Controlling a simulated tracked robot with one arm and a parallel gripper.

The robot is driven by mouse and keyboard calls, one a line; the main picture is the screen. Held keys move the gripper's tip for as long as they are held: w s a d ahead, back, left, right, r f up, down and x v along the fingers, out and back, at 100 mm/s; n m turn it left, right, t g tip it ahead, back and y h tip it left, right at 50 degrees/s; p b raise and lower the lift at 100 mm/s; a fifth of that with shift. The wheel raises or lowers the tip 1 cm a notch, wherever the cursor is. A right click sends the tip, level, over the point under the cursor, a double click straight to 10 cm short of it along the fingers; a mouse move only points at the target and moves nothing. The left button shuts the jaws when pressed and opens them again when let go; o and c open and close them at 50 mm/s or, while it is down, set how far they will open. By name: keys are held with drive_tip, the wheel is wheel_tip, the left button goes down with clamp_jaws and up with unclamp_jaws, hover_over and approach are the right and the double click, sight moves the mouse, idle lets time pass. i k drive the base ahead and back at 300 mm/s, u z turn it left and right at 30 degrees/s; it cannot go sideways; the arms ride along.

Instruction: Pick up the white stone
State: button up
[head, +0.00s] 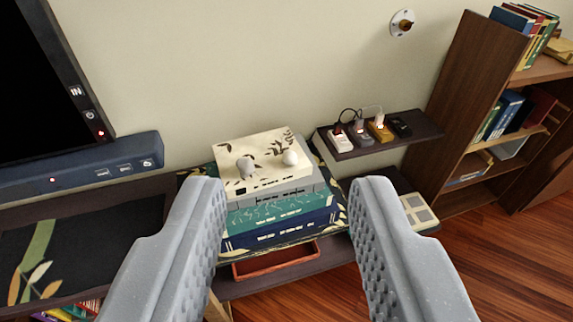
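A small rounded white stone (290,157) rests on the cream cover of the top book (264,146) of a stack. A grey, knobbly stone-like object (245,164) sits just left of it on the same cover. My gripper (288,185) is open and empty, its two grey ridged fingers wide apart. In the picture, the fingers flank the book stack, and the white stone shows between and slightly above the fingertips. I cannot tell the exact distance from the fingers to the stone.
Teal and blue books (278,222) lie below the top book. A small wall shelf (385,150) with several little devices is at right. A bookcase (470,100) stands farther right. A screen (45,75) and blue bar (85,176) are at left. A reddish tray (275,261) lies below the books.

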sight(289, 158)
drive_tip(key=z, duration=0.05)
drive_tip(key=i, duration=0.95)
drive_tip(key=u, duration=0.05)
